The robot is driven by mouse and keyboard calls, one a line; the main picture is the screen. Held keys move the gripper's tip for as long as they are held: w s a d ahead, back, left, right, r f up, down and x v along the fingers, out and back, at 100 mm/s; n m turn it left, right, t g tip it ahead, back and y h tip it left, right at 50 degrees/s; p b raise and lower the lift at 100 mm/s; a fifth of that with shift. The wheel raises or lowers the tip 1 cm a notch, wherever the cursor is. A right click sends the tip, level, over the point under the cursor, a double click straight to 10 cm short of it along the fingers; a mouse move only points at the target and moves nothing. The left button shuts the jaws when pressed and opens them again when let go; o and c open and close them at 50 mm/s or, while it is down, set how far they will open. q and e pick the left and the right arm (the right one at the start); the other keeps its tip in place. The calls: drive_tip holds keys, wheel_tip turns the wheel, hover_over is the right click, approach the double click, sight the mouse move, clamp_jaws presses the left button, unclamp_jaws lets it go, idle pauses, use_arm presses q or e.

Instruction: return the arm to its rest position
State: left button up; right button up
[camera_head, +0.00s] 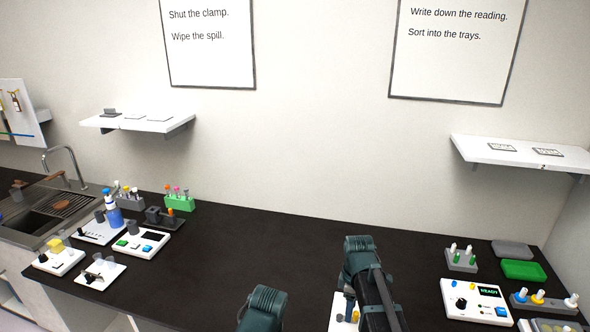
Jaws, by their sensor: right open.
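My right arm shows at the bottom centre right as a dark green joint with a black link. My right gripper (376,312) is at the lower end there, open, low over the front of the counter; its fingertips are largely hidden. A white device (340,312) with a yellow part sits beside and partly behind that arm. A dark green joint of my left arm shows at the bottom centre; my left gripper is out of view.
The black counter (250,250) is clear in the middle. Instruments and a green tube rack (180,203) stand at left, near the sink (30,222). At right are a READY device (476,300), a grey rack (461,260) and a green tray (523,270). Shelves hang above.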

drive_tip(key=s+a+f+m+h+b, duration=0.1)
drive_tip(key=s+a+f+m+b, duration=0.2)
drive_tip(key=s+a+m, duration=0.6)
drive_tip(key=s+a, duration=0.3)
drive_tip(key=s, duration=0.3)
drive_tip(key=shift+s, duration=0.4)
drive_tip(key=shift+a+f, duration=0.1)
